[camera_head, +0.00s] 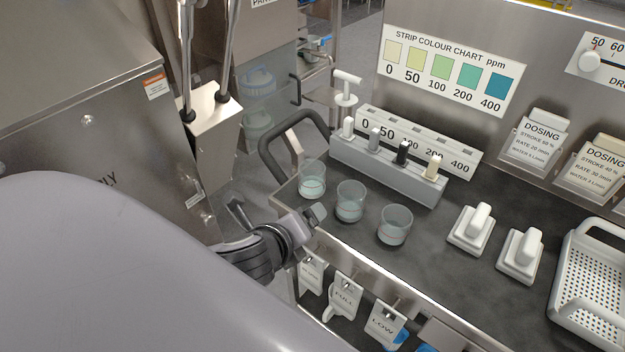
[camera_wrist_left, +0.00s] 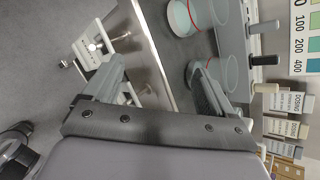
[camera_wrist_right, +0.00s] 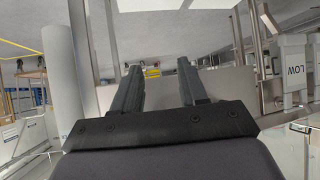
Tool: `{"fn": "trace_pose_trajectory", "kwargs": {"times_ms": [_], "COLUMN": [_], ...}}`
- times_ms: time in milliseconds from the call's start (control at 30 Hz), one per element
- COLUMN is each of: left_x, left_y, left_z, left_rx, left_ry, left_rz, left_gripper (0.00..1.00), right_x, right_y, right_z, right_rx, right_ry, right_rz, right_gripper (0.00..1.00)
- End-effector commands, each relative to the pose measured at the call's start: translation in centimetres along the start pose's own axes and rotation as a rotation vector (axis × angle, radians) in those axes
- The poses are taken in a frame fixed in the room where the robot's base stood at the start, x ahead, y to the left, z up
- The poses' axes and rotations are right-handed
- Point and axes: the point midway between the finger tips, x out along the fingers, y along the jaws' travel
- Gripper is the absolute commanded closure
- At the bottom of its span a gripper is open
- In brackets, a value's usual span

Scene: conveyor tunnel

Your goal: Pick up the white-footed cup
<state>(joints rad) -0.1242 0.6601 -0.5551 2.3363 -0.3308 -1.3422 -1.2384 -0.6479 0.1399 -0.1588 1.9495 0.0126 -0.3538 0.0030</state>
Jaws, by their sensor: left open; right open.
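Three clear cups stand upright on the dark bench in the head view: a left cup (camera_head: 312,181), a middle cup (camera_head: 350,202) and a right cup (camera_head: 394,226). In the left wrist view, one cup (camera_wrist_left: 183,18) and a lower cup (camera_wrist_left: 227,75) show red rings. My left gripper (camera_head: 312,217) is at the bench's front edge, just left of the middle cup. It is open and empty; its right finger overlaps the lower cup in the left wrist view. My right gripper (camera_wrist_right: 158,72) is open and empty, away from the cups.
A grey rack (camera_head: 385,172) with several plugs stands behind the cups. Two white-handled blocks (camera_head: 470,231) and a white perforated tray (camera_head: 592,290) are to the right. Hanging tags (camera_head: 347,293) line the bench front. A dark curved handle (camera_head: 274,168) is left of the cups.

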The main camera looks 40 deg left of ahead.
Motion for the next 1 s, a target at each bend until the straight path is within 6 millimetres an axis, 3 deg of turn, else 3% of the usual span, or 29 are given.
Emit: {"fn": "trace_pose_trajectory", "kwargs": {"times_ms": [100, 333, 767, 1000], "left_x": [0.7, 1.3, 4.0, 7.1], "left_y": [-1.5, -2.8, -3.6, -4.3], "left_z": [2.2, 4.5, 5.5, 6.2], "left_rx": [0.346, 0.746, 0.826, 0.825], "left_ry": [-0.091, -0.208, -0.234, -0.233], "left_rz": [-0.065, -0.102, -0.104, -0.102], "left_gripper": [0.14, 0.14, 0.14, 0.14], "right_x": [0.0, 0.0, 0.0, 0.0], "right_y": [0.0, -0.1, -0.1, -0.1], "right_z": [0.1, 0.1, 0.1, 0.1], "right_rx": [0.000, 0.000, 0.000, 0.000], "right_ry": [-0.001, -0.002, -0.002, -0.003], "right_rz": [0.000, -0.001, -0.001, -0.001], "right_gripper": [0.57, 0.57, 0.57, 0.57]}}
